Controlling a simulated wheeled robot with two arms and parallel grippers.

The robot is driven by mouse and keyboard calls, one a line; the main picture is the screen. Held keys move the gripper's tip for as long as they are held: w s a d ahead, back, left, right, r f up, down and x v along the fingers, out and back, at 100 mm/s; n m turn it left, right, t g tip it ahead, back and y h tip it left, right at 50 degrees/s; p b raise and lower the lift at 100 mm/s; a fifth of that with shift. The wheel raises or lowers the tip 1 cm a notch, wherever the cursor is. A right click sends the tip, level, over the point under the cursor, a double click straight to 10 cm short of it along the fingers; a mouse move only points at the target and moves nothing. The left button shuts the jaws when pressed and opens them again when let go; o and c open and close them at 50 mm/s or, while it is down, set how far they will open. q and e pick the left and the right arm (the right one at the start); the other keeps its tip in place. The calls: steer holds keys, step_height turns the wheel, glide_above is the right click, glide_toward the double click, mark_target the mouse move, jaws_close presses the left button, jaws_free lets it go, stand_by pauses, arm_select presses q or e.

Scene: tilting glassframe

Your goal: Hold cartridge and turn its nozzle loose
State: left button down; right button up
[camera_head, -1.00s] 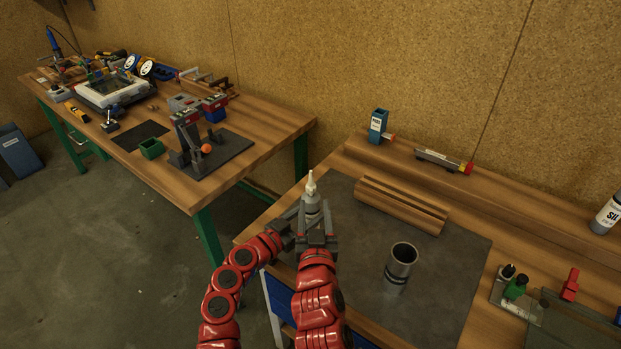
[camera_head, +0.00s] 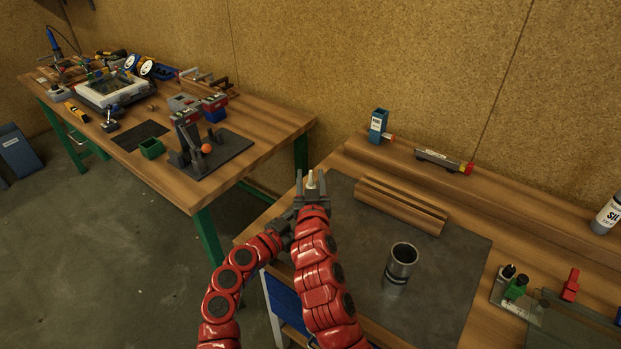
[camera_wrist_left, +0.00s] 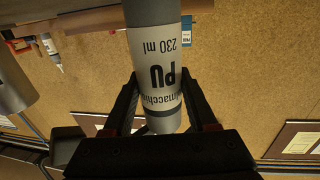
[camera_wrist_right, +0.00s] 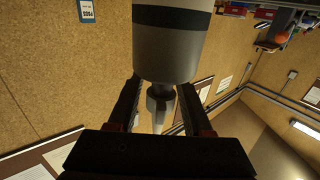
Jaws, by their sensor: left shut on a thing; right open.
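The cartridge, grey and white with "PU 230 ml" on it, shows in the left wrist view (camera_wrist_left: 158,55). My left gripper (camera_wrist_left: 159,85) is shut on its body; in the head view that gripper is mostly hidden behind my right arm. My right gripper (camera_head: 311,182) is at the nozzle end, its fingers upright to either side of the pale nozzle (camera_head: 310,178). In the right wrist view the nozzle (camera_wrist_right: 160,105) lies between the open fingers (camera_wrist_right: 158,90), with the cartridge end (camera_wrist_right: 168,50) beyond. Contact with the nozzle cannot be told.
A grey cup (camera_head: 401,262) stands on the dark mat (camera_head: 445,285). A grooved wooden block (camera_head: 402,205) lies behind it. A blue box (camera_head: 377,125) and a grey tool with a red end (camera_head: 443,161) sit on the back ledge. The left table (camera_head: 255,145) is crowded.

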jaws_close()
steer(key=shift+y, duration=0.3)
steer(key=shift+f+n+y, duration=0.1)
steer(key=shift+n+y, duration=0.6)
steer(key=shift+y, duration=0.1)
steer(key=n+y, duration=0.1)
steer(key=y, duration=0.1)
steer(key=a+n+g+y, duration=0.1)
steer(key=n+y, duration=0.1)
steer(key=shift+s+f+g+y, duration=0.1)
steer(key=shift+s+g+y, duration=0.05)
steer(key=shift+g+y, duration=0.2)
